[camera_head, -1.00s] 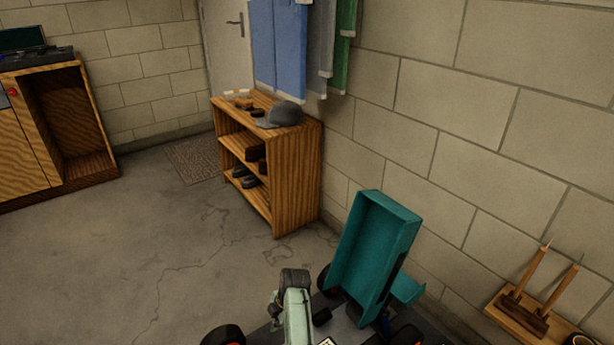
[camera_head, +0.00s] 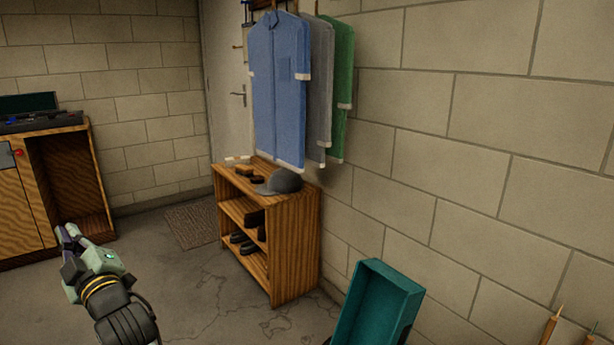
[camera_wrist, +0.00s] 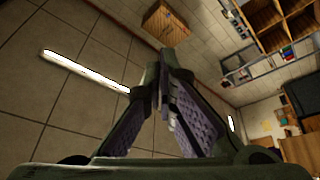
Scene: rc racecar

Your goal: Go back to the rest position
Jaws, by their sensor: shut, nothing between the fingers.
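My gripper (camera_head: 68,235) is at the lower left of the head view, raised in the air in front of the wooden cabinet. In the wrist view its two fingers (camera_wrist: 168,62) come together at the tips with nothing between them. The wrist view looks toward the ceiling and upper walls. The teal open body (camera_head: 374,308) of the car stands tilted up at the bottom of the head view, cut off by the picture edge. The rest of the car is out of view.
A wooden shelf (camera_head: 296,240) with a grey cap (camera_head: 281,181) and shoes stands by the right wall. Blue (camera_head: 277,95), grey and green coats hang above it. A wooden cabinet (camera_head: 22,195) stands at the left. Open floor (camera_head: 195,280) lies between them.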

